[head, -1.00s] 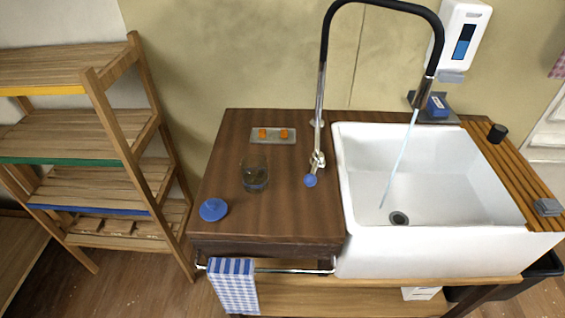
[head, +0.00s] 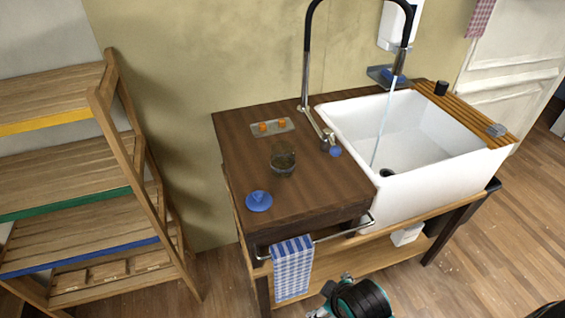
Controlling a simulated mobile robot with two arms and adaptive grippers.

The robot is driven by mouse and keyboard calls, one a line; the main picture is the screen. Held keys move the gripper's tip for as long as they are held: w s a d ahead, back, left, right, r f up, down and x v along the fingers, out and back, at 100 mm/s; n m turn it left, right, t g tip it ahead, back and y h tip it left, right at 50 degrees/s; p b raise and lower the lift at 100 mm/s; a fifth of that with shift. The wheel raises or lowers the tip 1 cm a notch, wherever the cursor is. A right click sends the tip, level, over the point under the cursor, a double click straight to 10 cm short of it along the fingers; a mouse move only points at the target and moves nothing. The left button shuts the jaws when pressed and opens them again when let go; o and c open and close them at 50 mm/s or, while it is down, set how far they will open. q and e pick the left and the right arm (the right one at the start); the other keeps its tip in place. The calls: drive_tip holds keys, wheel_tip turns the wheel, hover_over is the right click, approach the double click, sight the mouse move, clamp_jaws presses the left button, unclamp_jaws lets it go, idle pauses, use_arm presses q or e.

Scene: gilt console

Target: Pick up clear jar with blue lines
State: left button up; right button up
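A clear glass jar (head: 283,160) stands upright on the dark wooden counter (head: 235,146), left of the sink. It looks dark and see-through, and I cannot make out blue lines on it. A round blue lid-like piece with a raised middle (head: 259,201) lies on the counter near its front left, apart from the jar.
A tap (head: 306,70) runs water into the white sink (head: 455,177). A small plate (head: 288,126) with two orange pieces lies behind the jar. A checked towel (head: 292,268) hangs from the front rail. A wooden shelf (head: 122,160) stands left.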

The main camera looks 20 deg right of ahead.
drive_tip(key=w+r+n+t, duration=0.1)
drive_tip(key=w+r+n, duration=0.2)
drive_tip(key=w+n, duration=0.1)
drive_tip(key=n+t+h, duration=0.3)
drive_tip(key=n+t, duration=0.4)
drive_tip(key=n, duration=1.5)
approach(282, 166)
drive_tip(key=p+x, duration=0.1)
drive_tip(key=x, duration=0.7)
drive_tip(key=shift+w+f, duration=0.2)
drive_tip(key=shift+w, duration=0.1)
drive_tip(key=shift+d+p+x, duration=0.2)
drive_tip(key=shift+p+x, duration=0.15)
drive_tip(key=shift+x, duration=2.4)
drive_tip(key=shift+s, duration=0.1)
drive_tip(key=shift+c, duration=1)
drive_tip(key=c, duration=1.4)
use_arm(q)
drive_tip(key=shift+a+r, duration=0.1)
drive_tip(key=shift+r, duration=0.75)
use_arm(e)
drive_tip(key=shift+r, duration=0.1)
drive_tip(key=shift+r, duration=0.1)
